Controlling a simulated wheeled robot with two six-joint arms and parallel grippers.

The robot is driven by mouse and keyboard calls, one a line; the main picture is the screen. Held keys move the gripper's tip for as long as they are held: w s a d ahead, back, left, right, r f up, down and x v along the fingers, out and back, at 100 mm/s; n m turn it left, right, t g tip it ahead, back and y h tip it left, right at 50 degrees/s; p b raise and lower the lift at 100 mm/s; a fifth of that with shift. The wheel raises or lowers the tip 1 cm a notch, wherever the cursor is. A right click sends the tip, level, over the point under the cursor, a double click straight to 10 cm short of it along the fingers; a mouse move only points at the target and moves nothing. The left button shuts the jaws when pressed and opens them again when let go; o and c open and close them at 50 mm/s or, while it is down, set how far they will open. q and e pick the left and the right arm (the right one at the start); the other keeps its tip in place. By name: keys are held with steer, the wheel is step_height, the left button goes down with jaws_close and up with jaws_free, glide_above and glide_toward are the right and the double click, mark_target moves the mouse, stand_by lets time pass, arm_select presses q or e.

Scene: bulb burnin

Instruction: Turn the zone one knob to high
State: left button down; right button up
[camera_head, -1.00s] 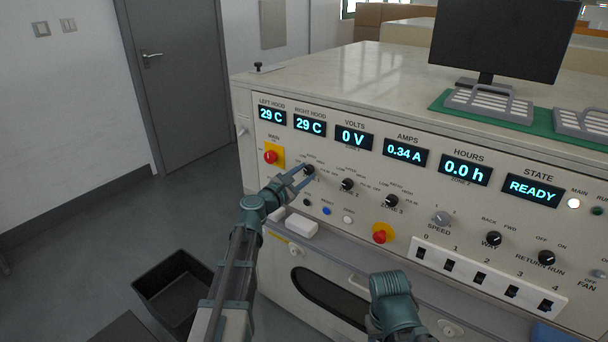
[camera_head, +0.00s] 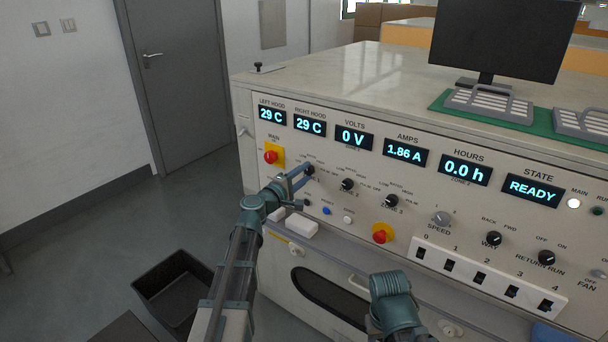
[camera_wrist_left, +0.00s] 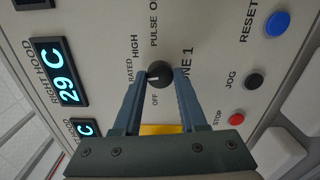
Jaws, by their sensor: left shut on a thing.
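The zone one knob (camera_head: 310,170) is a small black knob on the sloping panel, below the right hood display. In the left wrist view the knob (camera_wrist_left: 160,74) has a white pointer mark aimed toward the RATED label. The HIGH label (camera_wrist_left: 135,46) sits farther round the dial, and the OFF label (camera_wrist_left: 155,98) is on the near side. My left gripper (camera_head: 305,174) is shut on the knob, with one finger on each side of it. The fingers hide part of the ZONE 1 lettering. My right gripper is out of view; only part of that arm shows.
The amps display (camera_head: 404,152) reads 1.86 A and the volts display (camera_head: 353,137) reads 0 V. The red main knob (camera_head: 270,157) is left of my fingers. The zone two knob (camera_head: 347,184) is to the right. A blue reset button (camera_wrist_left: 277,22) is nearby.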

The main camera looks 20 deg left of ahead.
arm_select(q)
steer(key=m, duration=0.4)
steer(key=shift+m, duration=0.4)
steer(key=m, duration=0.4)
steer(key=shift+m, duration=0.3)
steer(key=shift+s+d, duration=0.1)
steer(key=shift+c, duration=2.3)
jaws_free()
steer(key=v, duration=1.3)
steer(key=shift+s, duration=0.35)
